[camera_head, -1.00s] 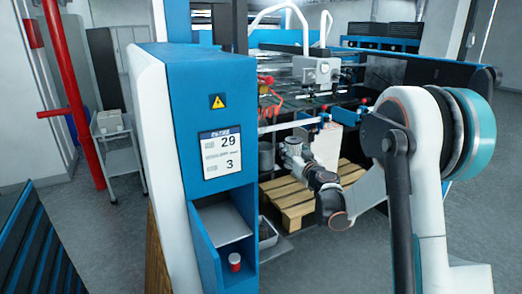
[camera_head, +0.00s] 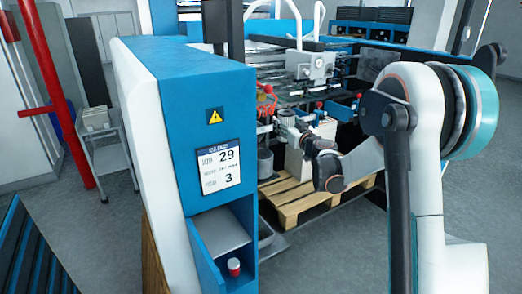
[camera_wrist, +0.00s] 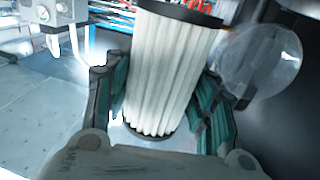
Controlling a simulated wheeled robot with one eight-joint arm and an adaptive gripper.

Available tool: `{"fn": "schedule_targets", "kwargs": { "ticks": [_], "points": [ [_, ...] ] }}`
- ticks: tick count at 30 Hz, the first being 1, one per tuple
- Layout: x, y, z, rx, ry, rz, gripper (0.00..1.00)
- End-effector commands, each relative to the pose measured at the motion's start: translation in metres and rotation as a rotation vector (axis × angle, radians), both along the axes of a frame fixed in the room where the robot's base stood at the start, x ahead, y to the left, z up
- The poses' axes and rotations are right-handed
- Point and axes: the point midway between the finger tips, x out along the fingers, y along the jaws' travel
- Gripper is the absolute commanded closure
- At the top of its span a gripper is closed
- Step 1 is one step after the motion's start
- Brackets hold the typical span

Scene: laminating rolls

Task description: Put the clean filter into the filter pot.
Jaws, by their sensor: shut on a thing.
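The clean filter (camera_wrist: 160,75) is a white pleated cylinder with dark end caps, held slightly tilted in the wrist view. My gripper (camera_wrist: 160,90) is shut on it, with a green finger pad on each side. In the head view my gripper (camera_head: 290,127) is small, in front of the machine, and the filter cannot be made out there. A clear, round, bowl-like thing (camera_wrist: 262,62) shows to the right of the filter in the wrist view. I cannot tell whether it is the filter pot, or whether the filter touches it.
A blue and white cabinet (camera_head: 185,110) stands at the near left, with a small red-topped thing (camera_head: 234,267) in its lower bin. A wooden pallet (camera_head: 300,203) lies below my gripper. A grey cart (camera_head: 108,160) and a red pole (camera_head: 58,90) stand farther left. Grey floor is clear at right.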

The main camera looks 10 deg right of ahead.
Motion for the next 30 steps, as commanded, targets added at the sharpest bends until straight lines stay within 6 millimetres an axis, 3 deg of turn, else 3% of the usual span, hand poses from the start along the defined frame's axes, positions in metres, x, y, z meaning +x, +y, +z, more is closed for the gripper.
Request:
{"fn": "schedule_targets", "kwargs": {
  "ticks": [6,14,16,25,30],
  "points": [
    [-0.017,0.053,0.0,0.0,0.0,0.003,0.73],
    [-0.034,0.103,0.0,0.0,0.0,0.003,0.73],
    [-0.032,0.098,-0.016,0.0,0.0,-0.002,0.73],
    [-0.032,0.098,-0.038,0.0,0.0,-0.001,0.73],
    [-0.032,0.098,-0.062,0.0,0.0,-0.001,0.73]
  ]
}}
